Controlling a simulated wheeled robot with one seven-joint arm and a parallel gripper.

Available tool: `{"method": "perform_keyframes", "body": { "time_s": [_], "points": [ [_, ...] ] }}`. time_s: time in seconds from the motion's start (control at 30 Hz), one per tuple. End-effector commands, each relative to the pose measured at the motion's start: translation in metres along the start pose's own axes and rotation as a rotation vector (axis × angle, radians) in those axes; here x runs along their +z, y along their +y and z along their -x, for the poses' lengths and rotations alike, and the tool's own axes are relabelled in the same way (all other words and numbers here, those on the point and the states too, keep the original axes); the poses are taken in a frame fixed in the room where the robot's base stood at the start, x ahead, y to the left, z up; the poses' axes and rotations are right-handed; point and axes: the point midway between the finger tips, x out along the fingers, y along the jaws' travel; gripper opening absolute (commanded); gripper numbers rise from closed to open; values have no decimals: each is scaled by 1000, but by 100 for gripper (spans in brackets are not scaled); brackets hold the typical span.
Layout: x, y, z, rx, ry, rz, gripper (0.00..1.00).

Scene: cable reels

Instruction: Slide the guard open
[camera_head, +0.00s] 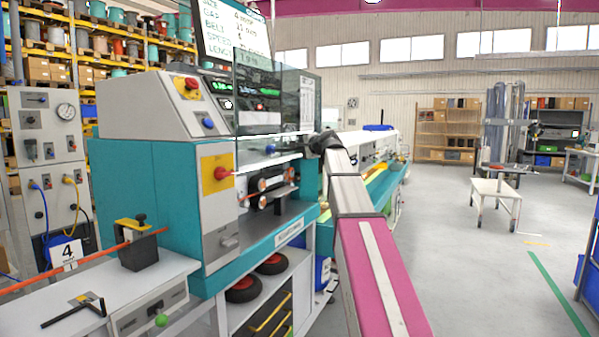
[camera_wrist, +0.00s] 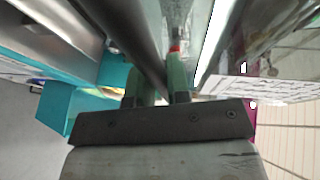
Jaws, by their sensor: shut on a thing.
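The guard (camera_head: 258,98) is a clear panel on the front of the teal machine (camera_head: 160,200), below its display. It covers the upper front of the work opening, with rollers showing below it. My gripper (camera_wrist: 157,88) is at the guard's lower right area. In the wrist view its two greenish fingers are shut on a dark round bar, which I take to be the guard's handle (camera_wrist: 128,38). In the head view my wrist hides the fingers and the grip. Clear panel surface also shows at the right of the wrist view.
A red knob on a yellow plate (camera_head: 217,173) sits left of the opening. A long bench with a conveyor (camera_head: 385,170) extends behind my arm. Orange cable (camera_head: 60,277) enters at left through a black guide. The floor at right is open, with a white table (camera_head: 495,190).

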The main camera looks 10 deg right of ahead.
Motion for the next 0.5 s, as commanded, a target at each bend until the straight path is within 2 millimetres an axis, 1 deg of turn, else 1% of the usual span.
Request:
{"method": "perform_keyframes", "body": {
  "time_s": [0.03, 0.1, 0.2, 0.3, 0.4, 0.5],
  "points": [
    [-3, -18, 1, -3, 1, 2, 0],
    [-4, -36, 5, -4, 1, 2, 0],
    [-6, -57, 9, -3, 1, 2, 0],
    [-7, -73, 12, -2, 1, 0, 0],
    [-7, -85, 15, -2, 0, 0, 0],
    [-8, -92, 16, -1, 0, 0, 0]
  ]
}}
